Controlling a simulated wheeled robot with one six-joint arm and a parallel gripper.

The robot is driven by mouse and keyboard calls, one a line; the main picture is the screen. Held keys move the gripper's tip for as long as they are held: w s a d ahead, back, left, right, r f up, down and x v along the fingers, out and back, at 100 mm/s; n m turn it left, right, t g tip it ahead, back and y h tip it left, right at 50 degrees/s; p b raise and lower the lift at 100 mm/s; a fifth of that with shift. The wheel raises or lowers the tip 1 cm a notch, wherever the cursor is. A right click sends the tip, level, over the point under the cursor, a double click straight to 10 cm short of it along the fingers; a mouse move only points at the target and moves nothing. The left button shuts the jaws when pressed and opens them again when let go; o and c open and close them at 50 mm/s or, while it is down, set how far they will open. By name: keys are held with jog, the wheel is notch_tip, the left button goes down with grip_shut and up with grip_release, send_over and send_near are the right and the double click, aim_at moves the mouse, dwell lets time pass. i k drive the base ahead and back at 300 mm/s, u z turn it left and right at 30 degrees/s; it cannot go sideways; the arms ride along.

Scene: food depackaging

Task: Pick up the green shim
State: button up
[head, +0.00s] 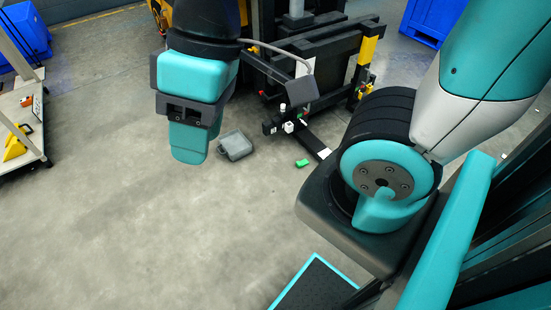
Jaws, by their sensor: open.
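The green shim (302,163) is a small bright green piece lying on the grey concrete floor, beside a dark leg of the black and yellow machine. My gripper (188,152) hangs at the upper left of the head view, pointing down, with teal fingers. It is well to the left of the shim and apart from it. The fingers overlap in this view, so the gap between them does not show. Nothing shows held in it.
A grey box (235,145) lies on the floor between my gripper and the shim. The black and yellow machine (335,62) stands behind. A cart (22,115) with yellow items is at the left. Blue bins (428,18) stand at the back. The floor in front is clear.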

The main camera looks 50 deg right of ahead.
aim_at(304, 163)
jog(key=z, duration=0.05)
jog(key=i, duration=0.95)
jog(key=z, duration=0.7)
jog(key=i, duration=0.65)
jog(key=z, duration=1.2)
jog(key=i, duration=0.4)
jog(key=z, duration=0.3)
